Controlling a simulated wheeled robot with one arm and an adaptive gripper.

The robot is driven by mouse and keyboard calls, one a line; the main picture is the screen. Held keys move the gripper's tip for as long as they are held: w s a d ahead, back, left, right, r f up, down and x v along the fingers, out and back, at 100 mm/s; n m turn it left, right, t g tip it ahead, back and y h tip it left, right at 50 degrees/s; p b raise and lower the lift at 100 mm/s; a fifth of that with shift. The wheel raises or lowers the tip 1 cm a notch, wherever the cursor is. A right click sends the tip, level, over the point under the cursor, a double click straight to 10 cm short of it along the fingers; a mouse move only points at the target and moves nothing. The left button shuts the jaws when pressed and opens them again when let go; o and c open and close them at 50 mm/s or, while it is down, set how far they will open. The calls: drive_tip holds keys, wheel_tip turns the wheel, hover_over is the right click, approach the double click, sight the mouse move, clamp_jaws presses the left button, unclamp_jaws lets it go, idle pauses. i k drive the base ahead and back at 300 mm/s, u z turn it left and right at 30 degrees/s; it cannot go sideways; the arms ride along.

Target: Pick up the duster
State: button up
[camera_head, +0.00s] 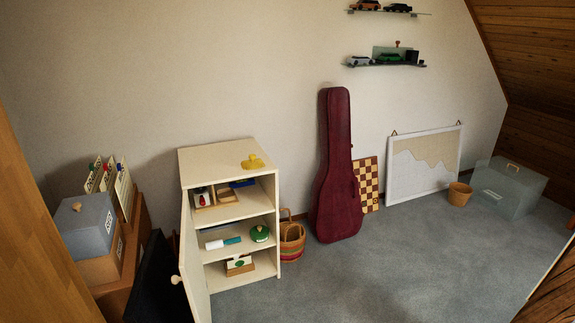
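I cannot tell for sure which thing is the duster. A small cabinet (222,158) stands against the wall with its door (195,265) open. A yellow object with a knob (252,161) lies on its top. On the middle shelf lie a white and teal bar-shaped object (222,243) and a round green object with a knob (260,233). The upper shelf holds a small box with red and dark parts (202,198), a wooden piece (228,195) and a blue item (242,183). My gripper is not in view.
A woven basket (291,242) and a dark red instrument case (335,170) stand right of the cabinet. Stacked boxes (92,235) stand at left. A checkered board (367,183), framed picture (425,163) and clear bin (508,187) line the wall. Grey carpet (390,265) is free in front.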

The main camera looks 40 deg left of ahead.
sight(254, 164)
drive_tip(key=u, duration=0.3)
drive_tip(key=i, duration=1.6)
drive_tip(key=u, duration=0.95)
drive_tip(key=i, duration=1.45)
drive_tip(key=u, duration=1.95)
drive_tip(key=i, duration=0.65)
drive_tip(key=u, duration=0.55)
